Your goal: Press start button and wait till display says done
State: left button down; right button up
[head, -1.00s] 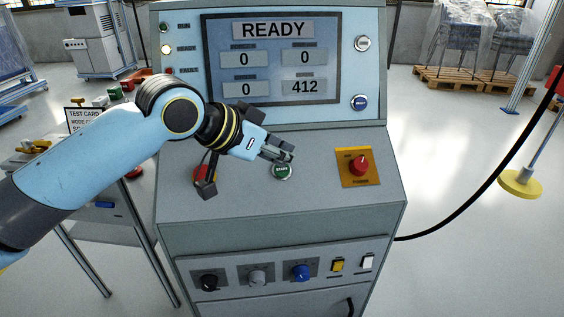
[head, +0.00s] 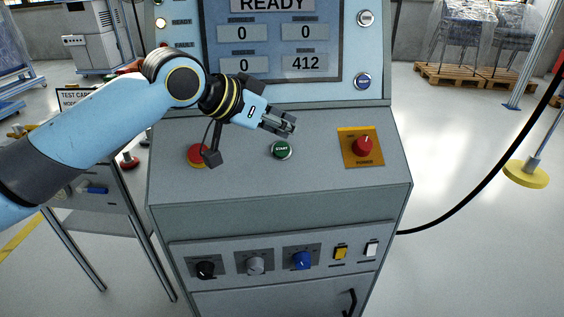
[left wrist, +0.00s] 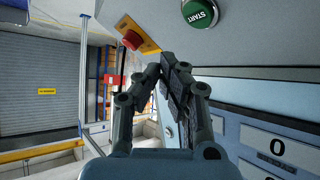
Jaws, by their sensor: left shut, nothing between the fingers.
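The green start button (head: 281,150) is on the sloped panel of the grey console (head: 230,185); it also shows at the top of the left wrist view (left wrist: 200,13). The display (head: 272,40) above reads READY, cut off at the top edge, with 0, 0, 0 and 412 below. My left gripper (head: 290,124) is shut and empty. In the head view its fingertips show just above the start button, apart from it in the picture. In the left wrist view the fingertips (left wrist: 172,64) meet. My right gripper is not in view.
A red button (head: 197,154) sits left of the start button, partly behind a part of my wrist. A red power knob (head: 363,147) on a yellow plate is to the right. Several knobs and two switches line the lower front. A black cable (head: 480,190) runs right.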

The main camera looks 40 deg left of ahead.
aim_at(282, 156)
pick_arm(q)
jog(key=shift+w+a+f+b, duration=0.25)
jog(key=shift+f+b, duration=0.1)
jog(key=shift+f, duration=0.2)
jog(key=shift+w+a+f+b, duration=0.2)
jog(key=shift+f+b, duration=0.15)
jog(key=shift+f, duration=0.2)
jog(key=shift+w+a+f+b, duration=0.3)
jog(key=shift+w+f+b, duration=0.1)
jog(key=shift+f, duration=0.2)
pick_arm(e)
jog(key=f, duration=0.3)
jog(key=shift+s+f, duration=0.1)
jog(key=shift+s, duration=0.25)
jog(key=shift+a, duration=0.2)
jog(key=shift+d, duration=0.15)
pick_arm(q)
jog(key=shift+a+f, duration=0.1)
jog(key=shift+f, duration=0.1)
jog(key=shift+w+a+f, duration=0.1)
jog(key=shift+w+f, duration=0.05)
